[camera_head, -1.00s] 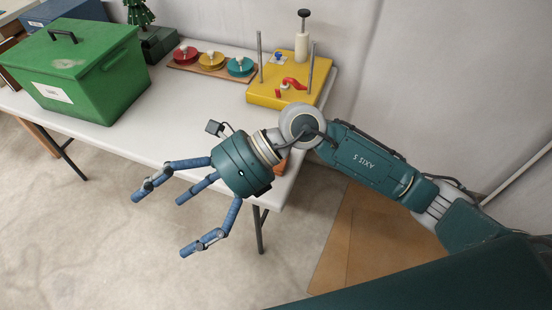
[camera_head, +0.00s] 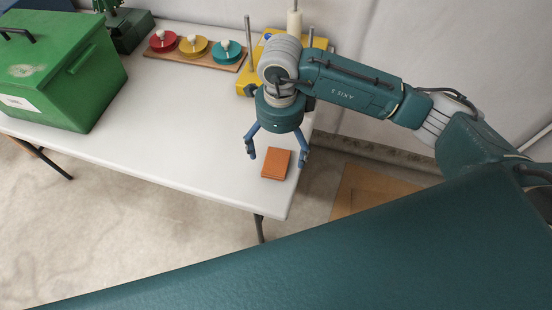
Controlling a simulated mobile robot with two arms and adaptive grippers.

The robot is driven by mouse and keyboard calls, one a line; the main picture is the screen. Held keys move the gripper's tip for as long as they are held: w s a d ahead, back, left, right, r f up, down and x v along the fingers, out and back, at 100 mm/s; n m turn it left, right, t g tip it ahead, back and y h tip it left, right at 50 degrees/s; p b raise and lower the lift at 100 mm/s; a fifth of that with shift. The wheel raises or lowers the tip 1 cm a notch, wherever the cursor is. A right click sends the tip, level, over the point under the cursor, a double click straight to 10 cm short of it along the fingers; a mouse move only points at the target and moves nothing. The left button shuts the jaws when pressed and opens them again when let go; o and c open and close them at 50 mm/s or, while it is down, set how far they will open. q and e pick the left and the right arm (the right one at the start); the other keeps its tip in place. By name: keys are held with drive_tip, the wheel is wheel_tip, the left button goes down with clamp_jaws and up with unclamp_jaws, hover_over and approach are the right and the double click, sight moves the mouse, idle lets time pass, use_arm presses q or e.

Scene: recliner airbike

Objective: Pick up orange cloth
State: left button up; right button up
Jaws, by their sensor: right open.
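The orange cloth (camera_head: 276,164) is a small folded rectangle lying flat on the white table near its right front corner. My right gripper (camera_head: 277,152) hangs over the table with its blue fingers spread apart, pointing down. One finger is left of the cloth and one is right of it in the picture. The fingers are open and hold nothing; I cannot tell how far above the table the tips are. My left gripper is not in view.
A white table (camera_head: 190,115) holds a green lidded box (camera_head: 70,85) at left, a wooden board with red, yellow and teal knobbed discs (camera_head: 193,45), and a yellow apparatus (camera_head: 247,83) partly behind my arm. The tabletop left of the cloth is clear.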

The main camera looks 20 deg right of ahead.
sight(276, 160)
drive_tip(key=shift+w+f, duration=0.1)
drive_tip(key=shift+f, duration=0.3)
drive_tip(key=shift+w+a+f, duration=0.1)
drive_tip(key=shift+a+f, duration=0.05)
drive_tip(key=shift+f, duration=0.2)
drive_tip(key=f, duration=0.1)
drive_tip(key=f+p, duration=0.1)
drive_tip(key=f, duration=0.1)
drive_tip(key=shift+a+f+p, duration=0.25)
drive_tip(key=shift+p, duration=0.05)
drive_tip(key=shift+f, duration=0.4)
drive_tip(key=shift+w+f, duration=0.1)
drive_tip(key=shift+f, duration=0.05)
drive_tip(key=c, duration=1.5)
drive_tip(key=shift+r, duration=0.2)
use_arm(q)
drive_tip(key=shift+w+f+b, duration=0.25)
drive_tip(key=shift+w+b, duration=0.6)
drive_tip(key=shift+b, duration=0.25)
use_arm(e)
wheel_tip(276, 160, up, 20)
drive_tip(key=shift+f, duration=0.15)
